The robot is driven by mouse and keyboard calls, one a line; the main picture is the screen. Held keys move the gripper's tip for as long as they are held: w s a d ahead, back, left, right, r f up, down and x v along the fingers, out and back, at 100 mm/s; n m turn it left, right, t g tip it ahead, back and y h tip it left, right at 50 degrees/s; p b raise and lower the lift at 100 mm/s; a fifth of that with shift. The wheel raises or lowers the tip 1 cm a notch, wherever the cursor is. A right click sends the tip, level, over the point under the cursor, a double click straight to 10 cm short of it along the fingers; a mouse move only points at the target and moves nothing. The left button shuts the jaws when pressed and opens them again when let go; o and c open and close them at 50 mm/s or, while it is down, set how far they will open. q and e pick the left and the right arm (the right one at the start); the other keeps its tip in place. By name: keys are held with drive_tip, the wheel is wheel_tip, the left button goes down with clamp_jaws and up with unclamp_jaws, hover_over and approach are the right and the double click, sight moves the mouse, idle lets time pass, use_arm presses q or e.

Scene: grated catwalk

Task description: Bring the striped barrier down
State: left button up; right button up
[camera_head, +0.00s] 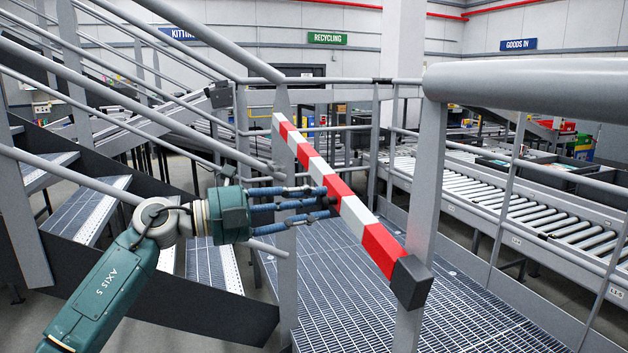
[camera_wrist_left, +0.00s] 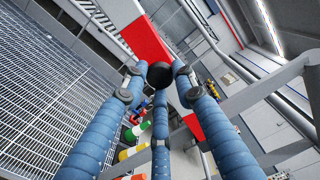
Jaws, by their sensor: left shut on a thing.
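The striped barrier (camera_head: 348,208) is a red and white bar with a dark block at its near end. In the head view it slants from the upper left down to the lower right, its dark end block against a grey post. My left gripper (camera_head: 328,199) reaches in from the left, its blue fingers shut on the bar around a red stripe near the middle. In the left wrist view the bar (camera_wrist_left: 148,42) crosses behind the fingers of the gripper (camera_wrist_left: 160,75), which partly hide it. My right gripper is in neither view.
A thick grey handrail (camera_head: 530,80) and a post (camera_head: 424,190) stand at the right. Stairs (camera_head: 92,212) with railings are at the left. The grated floor (camera_head: 350,300) below the bar is clear. A roller conveyor (camera_head: 520,200) runs beyond the right railing.

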use_arm(q)
drive_tip(key=shift+w+f+n, duration=0.1)
drive_tip(key=shift+f+n, duration=0.55)
drive_tip(key=shift+f, duration=0.6)
drive_tip(key=shift+f+n, duration=0.65)
drive_tip(key=shift+f, duration=0.55)
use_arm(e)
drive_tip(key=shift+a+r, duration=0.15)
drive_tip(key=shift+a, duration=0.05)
use_arm(q)
drive_tip(key=o, duration=1.2)
drive_tip(key=shift+f, duration=0.1)
drive_tip(key=shift+c, duration=0.2)
drive_tip(key=shift+a, duration=0.15)
drive_tip(key=v, duration=1.1)
drive_tip(key=shift+a, duration=0.35)
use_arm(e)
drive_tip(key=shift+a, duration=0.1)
